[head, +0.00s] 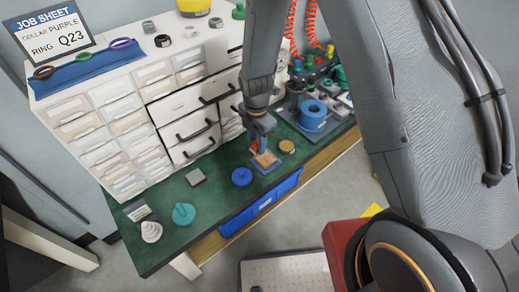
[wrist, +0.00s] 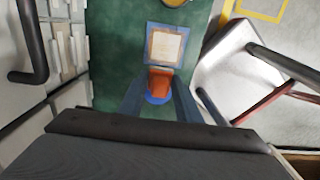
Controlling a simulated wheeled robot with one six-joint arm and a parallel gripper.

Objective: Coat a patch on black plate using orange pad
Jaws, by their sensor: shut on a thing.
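My gripper (wrist: 160,92) is shut on the orange pad (wrist: 160,80), which sits between its two blue-grey fingers. In the head view my gripper (head: 262,146) is low over the bench, at a blue-framed square with a tan face (head: 267,161). That square (wrist: 166,47) lies just ahead of the pad in the wrist view. I cannot tell whether the pad touches anything. A small grey square plate with dark edges (head: 195,177) lies on the green mat further left; I cannot tell if it is the black plate.
A blue round lid (head: 242,177) lies left of the framed square, a brown-gold disc (head: 287,146) to its right. A teal round thing (head: 184,213) and a white coil (head: 151,231) are at the left end. Mat between is clear.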

